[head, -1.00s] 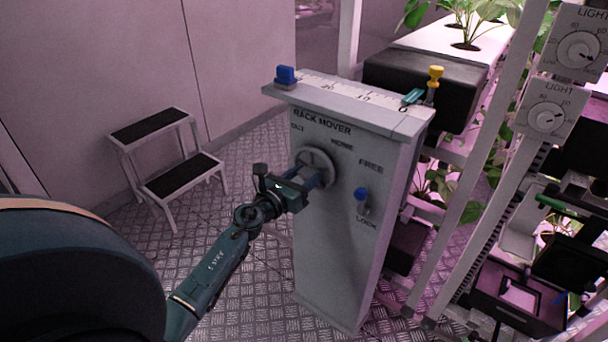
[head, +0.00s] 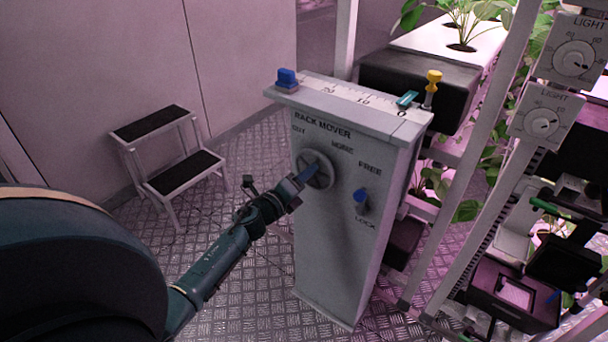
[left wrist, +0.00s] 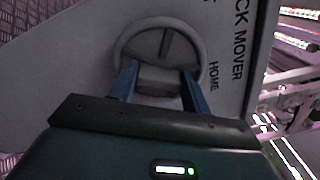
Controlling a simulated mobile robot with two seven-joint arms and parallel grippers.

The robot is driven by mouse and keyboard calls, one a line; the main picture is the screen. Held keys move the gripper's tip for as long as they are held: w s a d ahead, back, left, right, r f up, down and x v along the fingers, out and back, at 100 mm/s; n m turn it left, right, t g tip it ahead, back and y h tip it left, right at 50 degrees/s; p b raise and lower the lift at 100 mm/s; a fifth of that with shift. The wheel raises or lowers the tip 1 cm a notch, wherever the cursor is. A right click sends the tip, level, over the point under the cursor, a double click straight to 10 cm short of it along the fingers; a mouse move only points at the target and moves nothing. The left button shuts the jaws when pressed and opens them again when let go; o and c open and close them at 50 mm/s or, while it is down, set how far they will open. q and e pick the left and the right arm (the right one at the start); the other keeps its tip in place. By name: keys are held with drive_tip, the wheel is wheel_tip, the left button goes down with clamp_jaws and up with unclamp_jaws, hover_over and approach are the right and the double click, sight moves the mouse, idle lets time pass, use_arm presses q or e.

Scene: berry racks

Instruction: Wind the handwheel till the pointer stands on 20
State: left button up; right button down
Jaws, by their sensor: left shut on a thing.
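The grey handwheel (head: 325,184) is on the front of the rack mover cabinet (head: 335,255). My left gripper (head: 311,174) is shut on the handwheel. In the left wrist view, its blue fingers (left wrist: 159,88) sit on either side of the wheel's middle, inside the rim (left wrist: 122,42). The part gripped is partly hidden by the gripper. The teal pointer (head: 407,99) stands near 0, at the right end of the white scale (head: 347,96) on top. The 20 mark is well to its left. My right gripper is not in view.
A blue-knobbed lever (head: 361,196) sits between FREE and LOCK, knob uppermost. A step stool (head: 170,160) stands left. Plant racks (head: 480,170) stand close on the right.

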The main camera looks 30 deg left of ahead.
use_arm(q)
drive_tip(key=n+p, duration=0.2)
drive_tip(key=n, duration=0.5)
drive_tip(key=n+p, duration=0.2)
drive_tip(key=n, duration=0.5)
drive_tip(key=n+p, duration=0.2)
drive_tip(key=n, duration=0.5)
drive_tip(key=shift+d+f+n, duration=0.1)
drive_tip(key=shift+f+n, duration=0.15)
drive_tip(key=shift+n, duration=0.15)
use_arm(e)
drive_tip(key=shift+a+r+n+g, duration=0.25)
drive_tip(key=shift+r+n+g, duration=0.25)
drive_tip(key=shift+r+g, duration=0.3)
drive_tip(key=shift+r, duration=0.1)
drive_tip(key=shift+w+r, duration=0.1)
use_arm(q)
drive_tip(key=o, duration=1)
drive_tip(key=shift+c, duration=0.2)
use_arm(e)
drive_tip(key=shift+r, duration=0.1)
